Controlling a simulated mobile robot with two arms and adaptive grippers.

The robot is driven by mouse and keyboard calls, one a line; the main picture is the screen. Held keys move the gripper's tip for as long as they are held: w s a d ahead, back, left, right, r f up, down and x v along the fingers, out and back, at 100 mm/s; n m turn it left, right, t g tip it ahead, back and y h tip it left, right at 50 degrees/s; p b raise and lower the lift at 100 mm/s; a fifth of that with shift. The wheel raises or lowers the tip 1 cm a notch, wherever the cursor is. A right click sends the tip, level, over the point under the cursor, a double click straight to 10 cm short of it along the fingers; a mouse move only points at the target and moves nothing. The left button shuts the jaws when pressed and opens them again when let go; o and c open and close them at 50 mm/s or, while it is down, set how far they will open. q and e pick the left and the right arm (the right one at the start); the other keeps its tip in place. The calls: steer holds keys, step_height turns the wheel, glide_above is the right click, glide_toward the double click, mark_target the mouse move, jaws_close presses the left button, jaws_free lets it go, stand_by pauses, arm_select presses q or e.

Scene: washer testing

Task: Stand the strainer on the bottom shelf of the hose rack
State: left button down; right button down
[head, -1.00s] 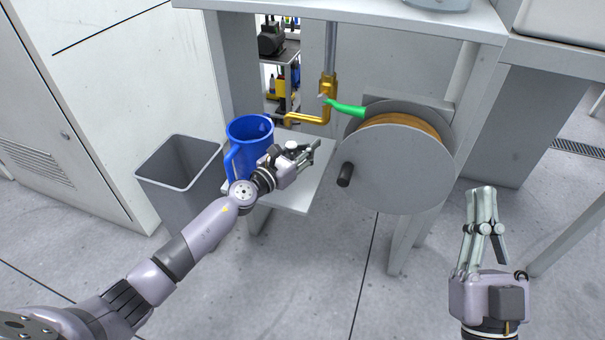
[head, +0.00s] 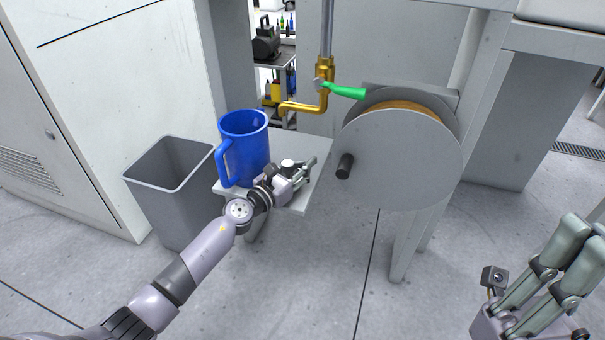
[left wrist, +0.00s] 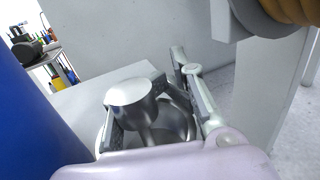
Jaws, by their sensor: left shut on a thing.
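The strainer (left wrist: 130,94) is a shiny metal piece with a round top, a narrow stem and a wider bowl below, in the left wrist view. In the head view only a little of its bright top (head: 287,163) shows. My left gripper (head: 305,170) is shut on it, with a finger on either side. It is over or at the front right part of the low grey shelf (head: 302,146); I cannot tell whether the strainer touches the shelf. My right gripper (head: 586,235) is at the lower right, away from the shelf, and its opening is unclear.
A tall blue jug (head: 245,150) stands on the shelf, close left of my left gripper. A grey bin (head: 170,190) is left of the shelf. The hose reel (head: 400,160) is to the right, below a brass tap (head: 323,85) with a green handle. The shelf's back part is bare.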

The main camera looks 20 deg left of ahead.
arm_select(q)
steer(key=shift+f, duration=0.3)
steer(key=shift+r, duration=0.15)
steer(key=c, duration=1)
jaws_free()
steer(key=shift+c, duration=0.2)
